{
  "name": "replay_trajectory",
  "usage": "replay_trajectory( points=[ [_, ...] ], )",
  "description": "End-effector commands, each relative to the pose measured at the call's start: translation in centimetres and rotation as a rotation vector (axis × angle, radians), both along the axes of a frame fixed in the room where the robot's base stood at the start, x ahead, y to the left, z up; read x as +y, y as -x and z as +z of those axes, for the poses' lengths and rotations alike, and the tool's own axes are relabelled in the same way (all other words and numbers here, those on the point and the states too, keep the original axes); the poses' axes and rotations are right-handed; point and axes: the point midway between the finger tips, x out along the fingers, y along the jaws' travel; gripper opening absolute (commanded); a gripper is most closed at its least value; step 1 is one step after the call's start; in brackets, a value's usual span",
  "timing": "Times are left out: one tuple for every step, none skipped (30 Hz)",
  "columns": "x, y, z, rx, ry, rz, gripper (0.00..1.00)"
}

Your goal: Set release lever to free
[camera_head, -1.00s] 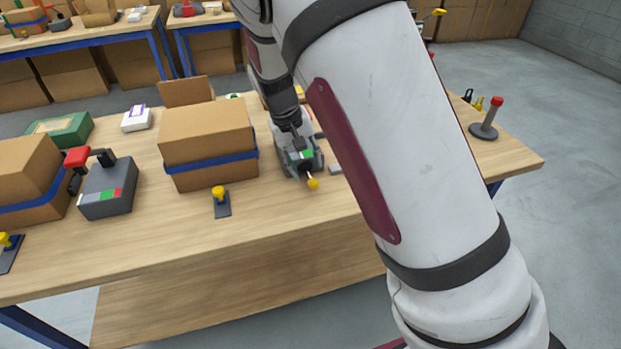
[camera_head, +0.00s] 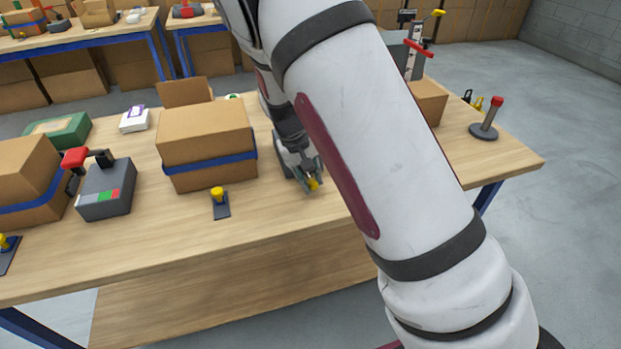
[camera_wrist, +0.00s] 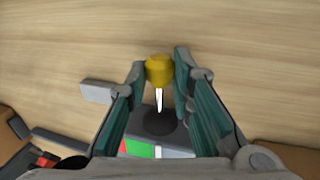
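The release lever is a thin pale rod with a yellow knob (camera_wrist: 160,70), rising from a round black base on a grey device. It sits between my fingertips in the wrist view. The device's red, green and white label strip (camera_wrist: 142,149) shows partly between my fingers. In the head view the yellow knob (camera_head: 313,185) is at the device's front, and my arm and gripper hide most of the device. My gripper (camera_wrist: 160,66) has a finger on each side of the knob, with the tips close against it, and looks shut on it.
A blue-strapped carton (camera_head: 205,130) stands left of the device. A red-topped post (camera_head: 487,120) stands at the right. The table front is clear.

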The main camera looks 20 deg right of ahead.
Motion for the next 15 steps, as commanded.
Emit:
replay_trajectory(
  points=[
    [-0.01,0.0,0.0,0.0,0.0,0.0,0.0],
    [-0.01,0.0,0.0,0.0,0.0,0.0,0.0],
    [-0.02,0.0,0.01,0.0,0.0,0.0,0.0],
    [-0.02,0.0,0.01,0.0,0.0,0.0,0.0],
    [-0.03,0.0,0.01,0.0,0.0,0.001,0.0],
    [-0.06,0.0,0.02,0.0,0.0,0.004,0.0],
    [-0.09,0.0,0.02,0.0,0.0,0.008,0.0],
    [-0.12,0.01,0.03,0.0,0.0,0.014,0.0],
    [-0.2,0.01,0.04,0.0,0.0,0.022,0.0],
    [-0.27,0.01,0.04,-0.001,-0.001,0.029,0.0],
    [-0.36,0.03,0.05,-0.001,-0.001,0.04,0.0],
    [-0.48,0.06,0.05,0.001,-0.001,0.057,0.0],
    [-0.57,0.07,0.04,0.002,-0.001,0.071,0.0],
    [-0.66,0.07,0.04,0.001,-0.001,0.087,0.0],
    [-0.83,0.05,0.06,0.001,-0.002,0.112,0.0]
  ],
)
